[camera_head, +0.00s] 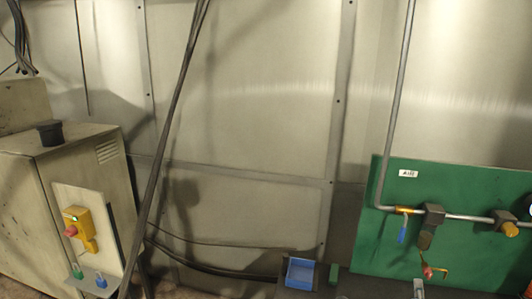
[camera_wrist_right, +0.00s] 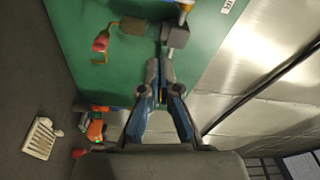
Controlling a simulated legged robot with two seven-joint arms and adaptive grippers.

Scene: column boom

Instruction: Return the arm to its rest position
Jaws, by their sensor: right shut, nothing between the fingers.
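My right gripper (camera_wrist_right: 158,68) shows in the wrist view, its dark fingers with blue links drawn together and nothing between them. It points toward the green panel (camera_wrist_right: 100,55), with its tips close below a grey valve block (camera_wrist_right: 176,36); I cannot tell the gap. In the head view a small grey piece at the bottom edge, in front of the panel (camera_head: 385,255), may be the tip of this gripper; the rest of the arm is out of frame. My left gripper is in neither view. No rest position is marked in either view.
A blue bin (camera_head: 300,272) stands at the bottom. A cabinet (camera_head: 50,190) with a red button is at left. Cables (camera_head: 170,120) hang before the wall.

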